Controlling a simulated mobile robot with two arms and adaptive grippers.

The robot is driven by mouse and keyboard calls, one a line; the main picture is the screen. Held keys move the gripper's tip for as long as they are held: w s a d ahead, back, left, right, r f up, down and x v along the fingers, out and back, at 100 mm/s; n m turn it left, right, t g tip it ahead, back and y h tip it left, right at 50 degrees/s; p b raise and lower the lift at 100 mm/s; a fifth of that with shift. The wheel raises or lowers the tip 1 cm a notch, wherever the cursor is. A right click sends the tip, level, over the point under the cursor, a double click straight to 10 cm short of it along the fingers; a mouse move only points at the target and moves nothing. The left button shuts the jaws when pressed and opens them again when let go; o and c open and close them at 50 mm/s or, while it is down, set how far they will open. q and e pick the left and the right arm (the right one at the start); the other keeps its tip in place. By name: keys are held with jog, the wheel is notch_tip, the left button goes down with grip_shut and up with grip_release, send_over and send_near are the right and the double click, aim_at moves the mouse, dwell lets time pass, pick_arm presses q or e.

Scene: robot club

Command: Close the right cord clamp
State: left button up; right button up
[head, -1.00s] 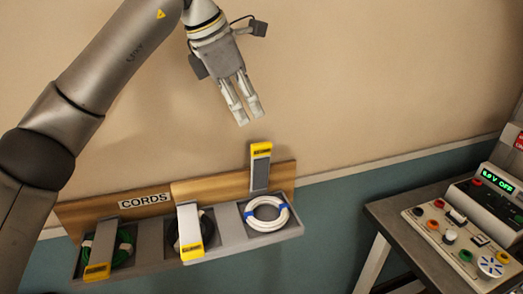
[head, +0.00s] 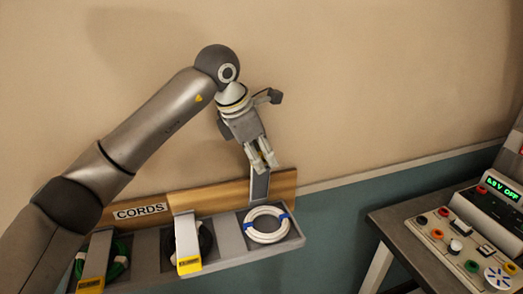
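The right cord clamp (head: 260,187) is a grey bar standing upright at the back of the rack's right compartment, so it is open. A white coiled cord with blue ties (head: 268,224) lies uncovered in front of it. My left gripper (head: 263,164) points down at the clamp's upper end, and its fingers hide most of the yellow tip. I cannot tell whether they touch it or how far apart they are. The middle clamp (head: 187,243) and the left clamp (head: 98,262) lie down over their cords. My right gripper is not in view.
The cord rack (head: 230,236) hangs on the wall with a wooden back board and a CORDS label (head: 140,212). A bench (head: 392,222) with a power supply (head: 490,206) and a control panel (head: 455,246) stands at the right. The wall above the rack is clear.

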pick_arm(q)
jog(key=shift+d+f, duration=0.1)
jog(key=shift+f, duration=0.1)
grip_shut()
dwell(0.4)
